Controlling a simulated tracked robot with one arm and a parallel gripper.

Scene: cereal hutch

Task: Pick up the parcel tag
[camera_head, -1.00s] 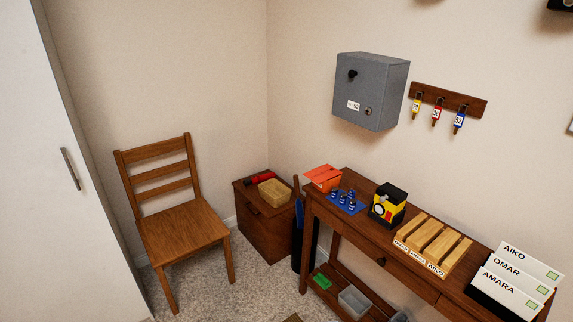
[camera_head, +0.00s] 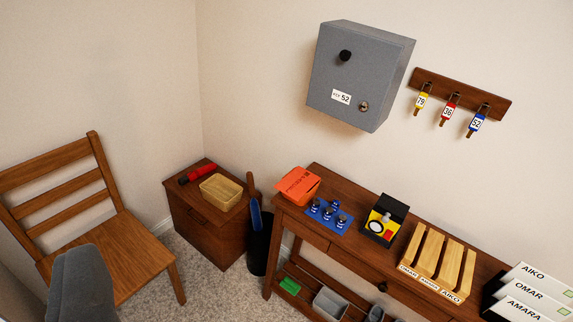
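I cannot make out anything that is clearly the parcel tag. An orange box (camera_head: 298,183) with small dark lettering on its lid stands at the left end of the brown side table. Yellow (camera_head: 421,102), red (camera_head: 448,112) and blue (camera_head: 476,124) numbered tags hang from a wooden wall rack.
A grey locked box (camera_head: 360,75) is on the wall. A chair (camera_head: 110,255) and cabinet (camera_head: 205,230) stand left.

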